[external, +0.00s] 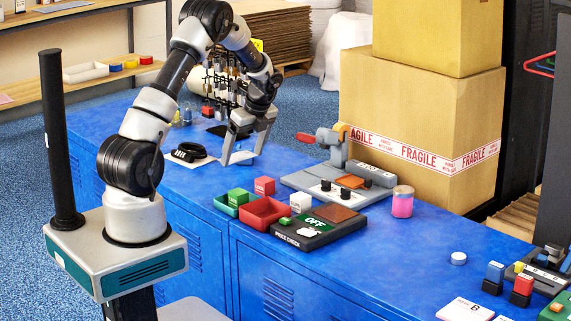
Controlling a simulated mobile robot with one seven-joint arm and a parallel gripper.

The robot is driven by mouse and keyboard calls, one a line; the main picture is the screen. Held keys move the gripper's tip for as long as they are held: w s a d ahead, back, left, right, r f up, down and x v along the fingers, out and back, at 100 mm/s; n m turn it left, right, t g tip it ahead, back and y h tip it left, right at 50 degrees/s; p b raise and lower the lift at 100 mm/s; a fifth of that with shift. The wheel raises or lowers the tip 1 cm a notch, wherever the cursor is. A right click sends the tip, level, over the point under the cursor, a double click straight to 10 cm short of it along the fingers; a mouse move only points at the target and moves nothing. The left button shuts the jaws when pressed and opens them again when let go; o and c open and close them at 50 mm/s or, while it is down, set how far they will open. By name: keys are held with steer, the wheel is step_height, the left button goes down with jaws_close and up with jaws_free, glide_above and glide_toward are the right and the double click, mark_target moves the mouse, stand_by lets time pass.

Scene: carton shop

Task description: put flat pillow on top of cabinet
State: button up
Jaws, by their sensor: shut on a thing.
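The blue cabinet (330,262) runs across the external view, with lockers below and a long flat top. My gripper (242,157) points down low over the cabinet top, left of the picture's centre. Its pale fingers stand apart, shut on a pale flat thing between their tips. This may be the flat pillow, but it is too small and too close in colour to the fingers to be sure. I cannot tell whether it touches the cabinet top. No other pillow can be made out.
A black device on a white sheet (188,156) lies left of my gripper. Red (264,213) and green trays, a grey machine (333,150) and a pink jar (402,203) stand to the right. Large cartons (420,130) rise behind. Bare blue top lies between sheet and trays.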

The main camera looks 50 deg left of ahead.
mark_target(241, 180)
steer(key=shift+f+b, duration=0.7)
steer(key=shift+f, duration=1.85)
steer(key=shift+f, duration=0.2)
steer(key=o, duration=0.9)
steer(key=p+v, duration=0.3)
steer(key=v, duration=0.9)
steer(key=shift+d+r, duration=0.1)
steer(key=shift+r, duration=0.15)
